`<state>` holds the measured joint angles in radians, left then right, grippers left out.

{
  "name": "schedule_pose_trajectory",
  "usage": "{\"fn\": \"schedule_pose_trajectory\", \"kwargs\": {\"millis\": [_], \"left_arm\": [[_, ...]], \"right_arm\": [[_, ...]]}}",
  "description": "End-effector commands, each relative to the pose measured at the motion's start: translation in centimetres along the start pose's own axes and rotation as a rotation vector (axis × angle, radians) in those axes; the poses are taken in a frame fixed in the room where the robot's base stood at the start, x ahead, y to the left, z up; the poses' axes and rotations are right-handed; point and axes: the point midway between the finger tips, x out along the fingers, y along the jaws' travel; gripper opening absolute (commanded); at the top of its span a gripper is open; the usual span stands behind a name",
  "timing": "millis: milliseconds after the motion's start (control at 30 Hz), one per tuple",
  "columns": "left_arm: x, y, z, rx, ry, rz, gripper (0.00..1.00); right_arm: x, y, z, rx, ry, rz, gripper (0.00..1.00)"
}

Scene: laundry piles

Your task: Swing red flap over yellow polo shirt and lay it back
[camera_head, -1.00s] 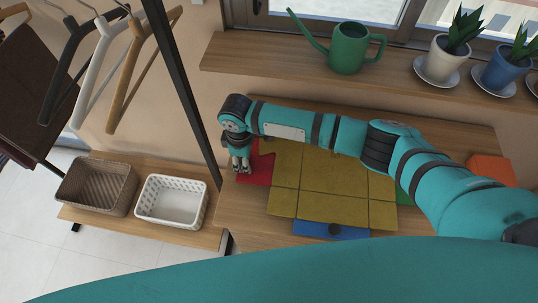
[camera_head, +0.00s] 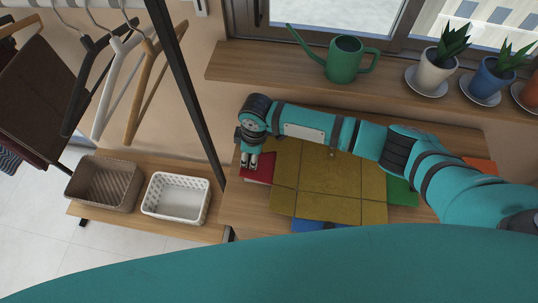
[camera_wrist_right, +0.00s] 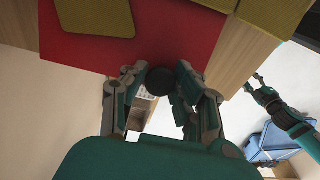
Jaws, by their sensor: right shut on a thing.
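The yellow polo shirt (camera_head: 325,178) lies spread flat over a folding board on the table. The board's red flap (camera_head: 259,170) is at its left end. My right gripper (camera_head: 248,160) is at the flap's outer edge. In the right wrist view its fingers (camera_wrist_right: 158,88) are shut on a dark round knob (camera_wrist_right: 160,79) at the edge of the red flap (camera_wrist_right: 150,40). Part of the yellow shirt (camera_wrist_right: 95,14) lies over the red there. My left gripper (camera_wrist_right: 256,86) shows only small in the wrist view, off to the right, with its fingers apart and empty.
My right arm crosses above the board's far side and hides part of it. The blue flap (camera_head: 308,226) and green flap (camera_head: 402,192) show at the shirt's edges. A watering can (camera_head: 344,60) stands on the sill. A brown basket (camera_head: 103,184) and white basket (camera_head: 176,197) stand left.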

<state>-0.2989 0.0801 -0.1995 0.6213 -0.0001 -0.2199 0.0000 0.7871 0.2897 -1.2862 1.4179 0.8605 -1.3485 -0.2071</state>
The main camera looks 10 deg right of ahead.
Motion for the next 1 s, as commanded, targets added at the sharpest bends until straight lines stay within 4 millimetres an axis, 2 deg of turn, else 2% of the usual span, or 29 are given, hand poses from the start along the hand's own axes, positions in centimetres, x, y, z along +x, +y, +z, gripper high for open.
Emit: {"fn": "schedule_pose_trajectory", "kwargs": {"millis": [33, 167, 500, 800, 1000], "left_arm": [[-1.5, 0.0, -0.1, 0.0, 0.0, 0.0, 0.4], [-3.1, 0.0, -0.2, 0.0, -0.001, 0.0, 0.4], [-3.1, 0.0, -0.1, 0.0, -0.003, 0.001, 0.4], [-6.6, 0.0, -0.4, 0.0, -0.004, 0.001, 0.4], [-7.0, 0.0, -0.4, 0.0, -0.004, 0.001, 0.4]], "right_arm": [[-1.2, 0.0, 0.6, 0.003, 0.001, -0.002, 0.17], [-2.4, 0.0, 1.3, 0.003, 0.034, -0.002, 0.17], [-2.3, 0.0, 1.5, 0.002, 0.049, -0.001, 0.18], [-5.2, -0.1, 3.5, 0.004, 0.116, -0.003, 0.18], [-5.5, 0.0, 4.0, 0.002, 0.141, -0.002, 0.18]]}}
